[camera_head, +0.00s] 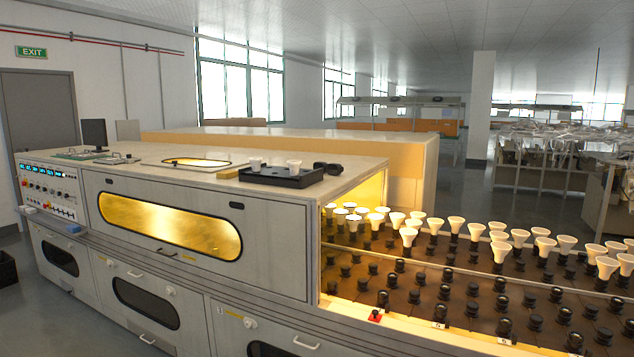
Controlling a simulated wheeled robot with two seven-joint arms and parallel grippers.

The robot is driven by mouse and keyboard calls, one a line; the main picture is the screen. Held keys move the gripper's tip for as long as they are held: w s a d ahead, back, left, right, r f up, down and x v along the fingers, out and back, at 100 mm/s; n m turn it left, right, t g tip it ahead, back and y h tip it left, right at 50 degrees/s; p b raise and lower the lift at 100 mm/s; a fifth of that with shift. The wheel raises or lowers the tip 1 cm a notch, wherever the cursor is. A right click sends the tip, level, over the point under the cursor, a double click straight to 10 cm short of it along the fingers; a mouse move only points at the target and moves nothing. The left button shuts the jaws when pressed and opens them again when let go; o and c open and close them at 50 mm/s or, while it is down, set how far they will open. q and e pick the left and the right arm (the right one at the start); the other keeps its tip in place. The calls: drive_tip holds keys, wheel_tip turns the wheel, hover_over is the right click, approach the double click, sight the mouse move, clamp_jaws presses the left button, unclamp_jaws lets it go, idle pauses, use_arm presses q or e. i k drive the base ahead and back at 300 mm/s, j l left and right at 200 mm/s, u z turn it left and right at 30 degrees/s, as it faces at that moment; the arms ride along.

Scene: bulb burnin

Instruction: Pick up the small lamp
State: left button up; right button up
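Many small white lamps stand upright in black sockets on the conveyor at the right; one of them (408,237) stands nearest the machine's opening on the near side. More lamps show inside the lit opening. Two white lamps, a left one (255,163) and a right one (294,167), sit in a black tray (283,181) on top of the machine. I cannot tell which lamp the task means. Neither of my grippers is in view.
The long grey burn-in machine (266,244) fills the left and middle. Several near sockets (443,313) are empty. A red button (375,315) sits on the conveyor's front edge. A monitor (94,134) and a dark handheld item (327,168) are on the machine top.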

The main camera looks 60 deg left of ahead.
sight(295, 165)
drive_tip(key=u, duration=1.85)
drive_tip(key=z, duration=1.05)
drive_tip(key=j, duration=0.7)
drive_tip(key=k+j+z, duration=0.1)
drive_tip(key=j, duration=0.6)
drive_tip(key=k+j, duration=0.1)
drive_tip(key=j, duration=0.65)
drive_tip(key=k+j, duration=0.1)
drive_tip(key=j, duration=0.6)
drive_tip(key=j+z, duration=0.1)
drive_tip(key=j, duration=0.6)
drive_tip(key=k+j, duration=0.1)
drive_tip(key=j, duration=0.6)
drive_tip(key=k+j+z, duration=0.15)
drive_tip(key=j, duration=0.5)
drive_tip(key=j+z, duration=0.1)
drive_tip(key=j, duration=0.6)
drive_tip(key=i+j, duration=0.15)
drive_tip(key=j, duration=0.35)
drive_tip(key=i+j+z, duration=0.1)
drive_tip(key=j, duration=0.35)
drive_tip(key=i+j, duration=0.1)
drive_tip(key=j, duration=0.4)
